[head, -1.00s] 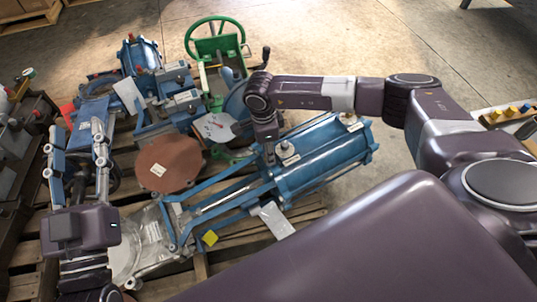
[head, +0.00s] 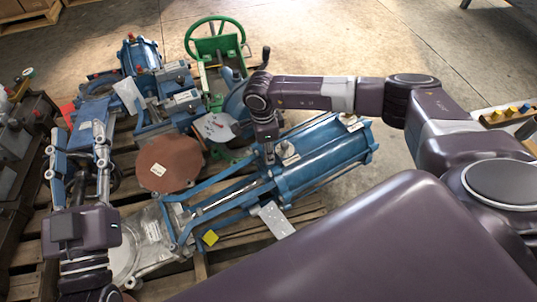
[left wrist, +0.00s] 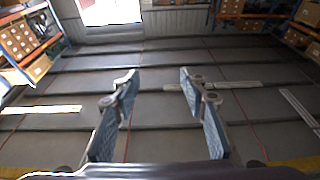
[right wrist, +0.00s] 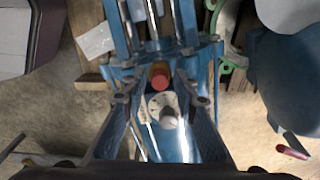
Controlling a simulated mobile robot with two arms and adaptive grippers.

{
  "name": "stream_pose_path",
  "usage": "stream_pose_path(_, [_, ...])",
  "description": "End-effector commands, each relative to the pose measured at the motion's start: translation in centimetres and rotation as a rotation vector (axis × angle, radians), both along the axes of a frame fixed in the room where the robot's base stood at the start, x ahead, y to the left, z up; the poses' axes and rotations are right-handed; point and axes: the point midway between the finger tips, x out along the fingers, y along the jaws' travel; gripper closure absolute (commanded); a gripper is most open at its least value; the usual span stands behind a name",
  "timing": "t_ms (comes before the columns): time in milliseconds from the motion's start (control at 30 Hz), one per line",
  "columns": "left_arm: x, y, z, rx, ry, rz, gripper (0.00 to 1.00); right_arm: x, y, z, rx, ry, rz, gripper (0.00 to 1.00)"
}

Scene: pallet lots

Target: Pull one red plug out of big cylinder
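The big blue cylinder (head: 325,158) lies on its side on a wooden pallet, right of centre in the head view. In the right wrist view its blue body (right wrist: 172,143) fills the middle. A red plug (right wrist: 160,74) stands there, just beyond and between the fingertips of my right gripper (right wrist: 158,92). The right gripper is open, with a gap on both sides of the plug. In the head view my right gripper (head: 268,150) points down at the cylinder, and the plug is hidden. My left gripper (head: 80,150) is open and empty at the left, away from the cylinder.
A brown disc (head: 168,165), a green handwheel valve (head: 215,45) and other blue valves crowd the pallet beyond and left of the cylinder. Open floor (head: 330,45) lies behind.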

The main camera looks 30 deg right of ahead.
Motion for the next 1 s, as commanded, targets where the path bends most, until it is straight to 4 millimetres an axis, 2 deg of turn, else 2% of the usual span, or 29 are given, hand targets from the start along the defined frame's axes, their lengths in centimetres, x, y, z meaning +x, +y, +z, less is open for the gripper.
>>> stream_pose_path(33, [0.0, 0.01, 0.0, 0.0, 0.0, 0.0, 0.6, -0.01, 0.01, -0.01, 0.0, 0.0, 0.0, 0.81])
stream_pose_path(200, [0.0, 0.02, 0.01, 0.0, 0.0, 0.0, 0.6, 0.0, 0.01, 0.0, 0.0, 0.0, 0.0, 1.0])
stream_pose_path(733, [0.05, 0.0, 0.11, 0.001, 0.002, 0.0, 0.6, 0.03, 0.0, 0.11, 0.0, -0.001, 0.0, 1.0])
stream_pose_path(1000, [0.39, -0.03, -0.83, 0.014, 0.049, 0.001, 0.6, 0.05, 0.03, 0.44, 0.0, -0.001, 0.0, 1.0])
